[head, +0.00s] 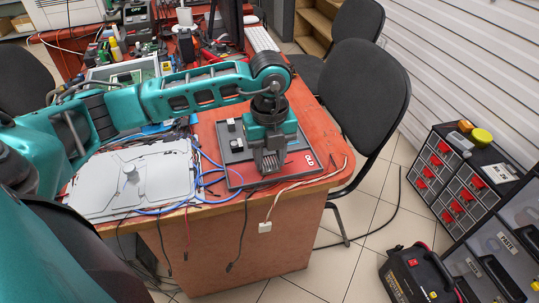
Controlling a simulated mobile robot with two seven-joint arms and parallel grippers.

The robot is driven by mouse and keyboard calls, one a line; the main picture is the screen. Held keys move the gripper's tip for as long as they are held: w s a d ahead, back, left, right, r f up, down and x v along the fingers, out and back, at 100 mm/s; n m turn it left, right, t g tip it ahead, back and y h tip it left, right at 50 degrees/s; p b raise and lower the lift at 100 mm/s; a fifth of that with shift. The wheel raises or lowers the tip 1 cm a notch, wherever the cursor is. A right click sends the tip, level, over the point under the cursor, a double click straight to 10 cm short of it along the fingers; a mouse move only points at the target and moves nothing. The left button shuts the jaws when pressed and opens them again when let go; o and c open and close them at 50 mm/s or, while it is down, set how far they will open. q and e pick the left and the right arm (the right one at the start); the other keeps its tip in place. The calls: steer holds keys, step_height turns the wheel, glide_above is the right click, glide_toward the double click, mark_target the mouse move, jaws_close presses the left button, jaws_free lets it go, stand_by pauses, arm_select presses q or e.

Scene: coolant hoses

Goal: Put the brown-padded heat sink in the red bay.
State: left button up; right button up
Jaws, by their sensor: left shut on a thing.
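My left gripper (268,148) reaches in from the left and points down over the dark grey board (229,158) on the red desk. It is shut on a grey finned block, the heat sink (268,161), at the red end of the board. The red bay (300,165) shows as a red area with white lettering, partly hidden behind my gripper. I cannot tell whether the heat sink touches the board. The brown pad cannot be made out. Two small black-and-white pieces (236,144) stand at the board's left side. My right gripper is not in view.
A pale flat panel (133,181) with a knob lies left of the board, with blue cables (206,175) between them. A white cable (300,184) runs along the desk's front edge. A black chair (366,85) stands at the right.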

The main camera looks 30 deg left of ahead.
mark_target(269, 161)
arm_select(q)
steer(key=shift+f, duration=0.2)
steer(key=o, duration=1)
steer(key=shift+r, duration=0.1)
steer(key=shift+o, duration=0.2)
steer(key=shift+r, duration=0.25)
step_height(269, 161, up, 12)
steer(key=p, duration=0.2)
steer(key=shift+f, duration=0.1)
